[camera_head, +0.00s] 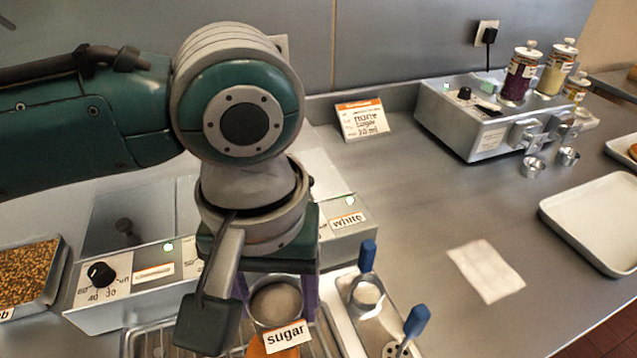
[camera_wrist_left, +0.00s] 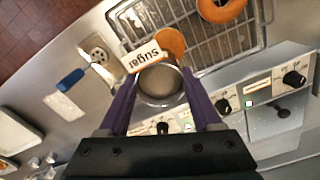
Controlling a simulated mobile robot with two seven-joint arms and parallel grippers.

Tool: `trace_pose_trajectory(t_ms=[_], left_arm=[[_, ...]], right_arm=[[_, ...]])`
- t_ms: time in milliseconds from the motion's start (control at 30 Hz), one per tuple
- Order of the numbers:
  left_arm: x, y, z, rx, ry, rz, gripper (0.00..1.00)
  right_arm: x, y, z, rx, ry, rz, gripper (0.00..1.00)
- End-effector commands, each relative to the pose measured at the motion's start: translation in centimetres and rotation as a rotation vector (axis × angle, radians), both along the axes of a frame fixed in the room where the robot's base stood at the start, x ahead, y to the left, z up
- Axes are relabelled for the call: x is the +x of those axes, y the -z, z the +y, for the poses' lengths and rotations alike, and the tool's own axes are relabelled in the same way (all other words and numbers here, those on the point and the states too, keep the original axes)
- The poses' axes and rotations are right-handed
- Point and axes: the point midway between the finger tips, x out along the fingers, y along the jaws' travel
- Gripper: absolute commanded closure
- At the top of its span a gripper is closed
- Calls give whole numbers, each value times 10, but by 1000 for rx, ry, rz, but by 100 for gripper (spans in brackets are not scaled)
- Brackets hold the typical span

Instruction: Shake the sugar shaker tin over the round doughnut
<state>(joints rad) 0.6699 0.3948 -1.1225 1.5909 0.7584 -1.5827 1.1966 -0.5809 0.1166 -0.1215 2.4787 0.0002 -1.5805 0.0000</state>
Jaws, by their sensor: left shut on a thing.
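My left gripper (camera_head: 275,287) points down, its purple fingers shut on the sides of the sugar shaker tin (camera_head: 277,306). The tin is a grey metal cup with a "sugar" label, and it looks about upright. In the left wrist view the tin (camera_wrist_left: 160,88) sits between the fingertips. An orange-brown doughnut (camera_wrist_left: 171,41) lies on the wire rack just past the tin, partly hidden by the tin and label; I cannot tell its full shape. A ring-shaped doughnut (camera_wrist_left: 222,9) lies farther along the rack, cut by the frame edge. My right gripper is not in view.
The wire rack (camera_wrist_left: 250,38) stands in front of a control box (camera_head: 140,285). Beside it is a metal holder with blue-handled tools (camera_head: 413,322). A nut tray (camera_head: 28,272), white napkin (camera_head: 486,270), machine with jars (camera_head: 470,118) and white tray (camera_head: 590,235) stand around. The right counter's middle is mostly clear.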

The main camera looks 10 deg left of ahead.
Motion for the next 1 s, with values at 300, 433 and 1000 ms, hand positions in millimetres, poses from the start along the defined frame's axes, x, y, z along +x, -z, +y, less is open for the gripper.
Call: trace_pose_trajectory(t_ms=[300, 433, 1000], left_arm=[[-12, -2, 16, -5, 3, -3, 97], [-7, 0, 11, 4, -2, 3, 97], [-10, 1, 16, 4, -3, 4, 97]], right_arm=[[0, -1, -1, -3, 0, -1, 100], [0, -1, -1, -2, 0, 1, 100], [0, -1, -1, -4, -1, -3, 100]])
